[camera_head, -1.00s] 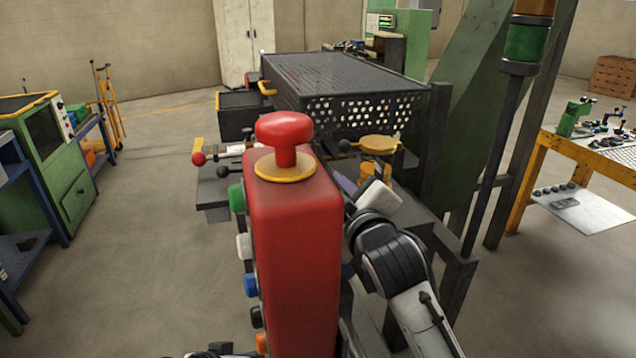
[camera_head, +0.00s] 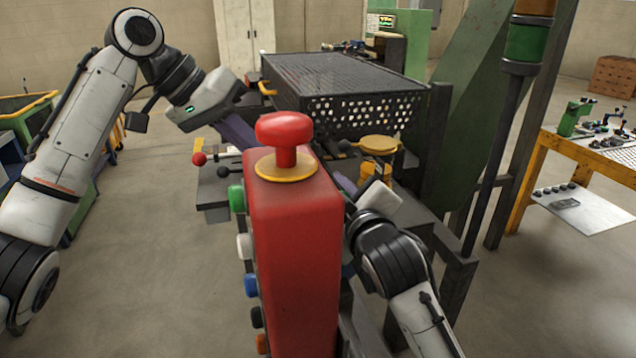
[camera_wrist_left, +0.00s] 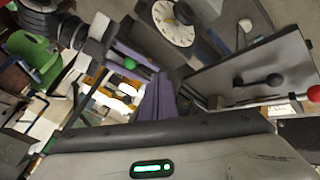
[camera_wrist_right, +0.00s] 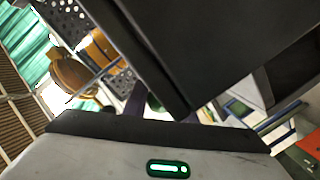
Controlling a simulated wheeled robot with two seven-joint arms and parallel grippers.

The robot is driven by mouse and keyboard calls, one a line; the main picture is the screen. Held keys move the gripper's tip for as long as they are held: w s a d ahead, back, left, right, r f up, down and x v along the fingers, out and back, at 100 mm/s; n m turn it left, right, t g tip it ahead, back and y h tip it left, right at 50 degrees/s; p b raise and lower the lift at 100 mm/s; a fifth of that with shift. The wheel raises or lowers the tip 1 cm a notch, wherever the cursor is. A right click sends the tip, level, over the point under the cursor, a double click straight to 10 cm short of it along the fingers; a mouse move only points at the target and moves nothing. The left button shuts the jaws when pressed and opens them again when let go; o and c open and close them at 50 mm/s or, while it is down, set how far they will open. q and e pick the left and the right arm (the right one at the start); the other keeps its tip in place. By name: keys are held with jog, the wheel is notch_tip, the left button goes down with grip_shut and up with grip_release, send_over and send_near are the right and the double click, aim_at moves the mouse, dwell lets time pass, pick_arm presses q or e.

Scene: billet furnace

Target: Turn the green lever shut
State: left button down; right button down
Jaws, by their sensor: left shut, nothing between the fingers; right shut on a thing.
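The green lever's round knob (camera_wrist_left: 129,63) shows in the left wrist view, left of my left fingers. A green rounded part (camera_wrist_right: 154,103) shows in the right wrist view, right beside my right gripper's purple fingers (camera_wrist_right: 133,107); it appears to be the lever's knob in their grip. In the head view the red control box hides the lever and my right fingertips. My right gripper (camera_head: 347,186) reaches in behind the box from the right. My left gripper (camera_head: 236,131) is shut and empty behind the box's upper left; its purple fingers (camera_wrist_left: 158,98) also show in the left wrist view.
The red control box (camera_head: 293,260) with a red mushroom button stands close in front. A red-knobbed lever (camera_head: 198,158) sits to its left. A perforated dark housing (camera_head: 350,85) lies behind, with a yellow round cap (camera_head: 379,144) in front of it. A round dial (camera_wrist_left: 174,22) shows in the left wrist view.

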pick_arm(q)
jog(key=d+f, duration=0.5)
jog(key=d, duration=0.4)
jog(key=shift+s+d+f+m, duration=0.15)
jog(key=shift+s+d+m, duration=0.05)
jog(key=shift+m, duration=0.2)
